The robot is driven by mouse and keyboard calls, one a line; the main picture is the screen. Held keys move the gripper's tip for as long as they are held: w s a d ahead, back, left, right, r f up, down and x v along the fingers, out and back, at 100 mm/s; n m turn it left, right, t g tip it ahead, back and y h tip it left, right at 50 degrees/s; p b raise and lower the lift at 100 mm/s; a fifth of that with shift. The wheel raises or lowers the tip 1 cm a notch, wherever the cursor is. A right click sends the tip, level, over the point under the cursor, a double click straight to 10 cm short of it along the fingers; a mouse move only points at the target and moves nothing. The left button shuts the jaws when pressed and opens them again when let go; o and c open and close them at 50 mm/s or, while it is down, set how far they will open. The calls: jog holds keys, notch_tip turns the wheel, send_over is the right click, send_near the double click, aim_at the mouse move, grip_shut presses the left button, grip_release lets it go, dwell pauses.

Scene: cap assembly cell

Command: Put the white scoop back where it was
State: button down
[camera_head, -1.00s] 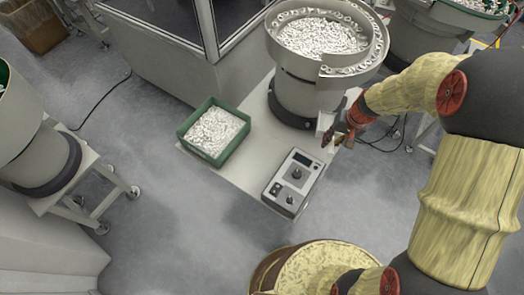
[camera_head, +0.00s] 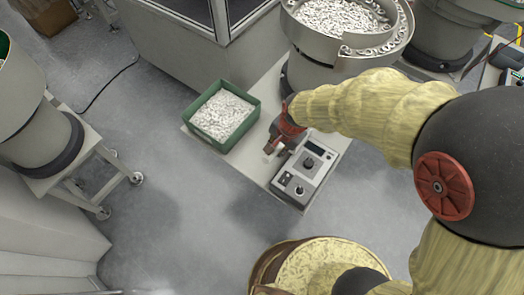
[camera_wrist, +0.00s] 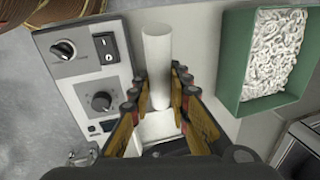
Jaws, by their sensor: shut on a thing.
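The white scoop (camera_wrist: 157,48) is between the fingers of my gripper (camera_wrist: 158,78) in the wrist view, its pale tube-like part pointing up the picture. A wider white part (camera_wrist: 158,126) shows nearer the wrist. My gripper is shut on the scoop. In the head view my gripper (camera_head: 277,141) is beside the control box, between it and the green bin, over the bench. Only a small white bit of the scoop (camera_head: 268,149) shows there; my gripper and arm hide the rest.
The green bin (camera_head: 206,133) of white parts stands on the bench, left of my gripper. The grey control box (camera_head: 311,169) with knobs is close on the right. A vibratory bowl feeder (camera_head: 340,46) stands behind. Bare bench top (camera_head: 251,165) lies between bin and control box.

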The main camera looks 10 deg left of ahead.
jog(key=a+f, duration=0.2)
jog(key=w+a+f+b, duration=0.1)
jog(key=a+f, duration=0.1)
jog(key=w+a+f+b, duration=0.1)
jog(key=f, duration=0.1)
jog(key=shift+w+a+f, duration=0.15)
jog(key=shift+w+a, duration=0.1)
jog(key=shift+a, duration=0.15)
jog(key=shift+b+x, duration=1.25)
jog(key=shift+x, duration=0.5)
jog(key=shift+s+d, duration=0.1)
jog(key=shift+f, duration=0.2)
jog(key=c, duration=1.7)
grip_release()
jog(key=shift+o, duration=0.2)
